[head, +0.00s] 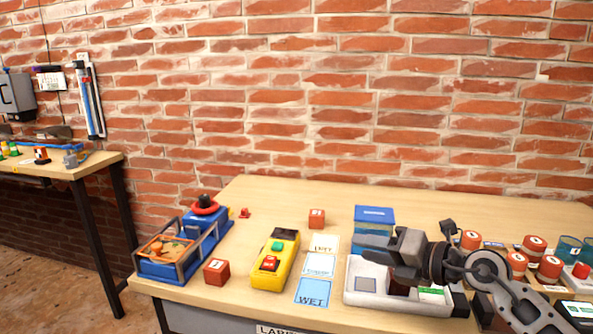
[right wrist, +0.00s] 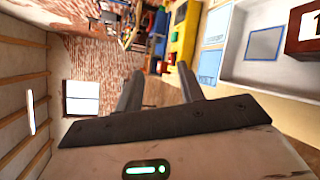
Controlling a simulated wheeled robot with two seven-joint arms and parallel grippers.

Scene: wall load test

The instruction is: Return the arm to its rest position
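My right arm (head: 515,300) comes in from the lower right of the head view. Its gripper (head: 372,243) points left, above the back part of a white tray (head: 353,296) on the workbench. In the right wrist view the gripper's two dark fingers (right wrist: 160,72) stand apart with nothing between them, so it is open and empty. A red-brown block sits in the tray; in the right wrist view this block (right wrist: 301,32) is at the top right. My arm partly hides the tray and block in the head view. My left gripper is in neither view.
A blue box (head: 374,213) stands just behind the gripper. Left of the tray are cards (head: 314,292), a yellow button box (head: 275,260), red cubes (head: 216,272) and a blue railed tray (head: 165,270). Several red-brown cylinders (head: 533,246) stand at the right, near the arm.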

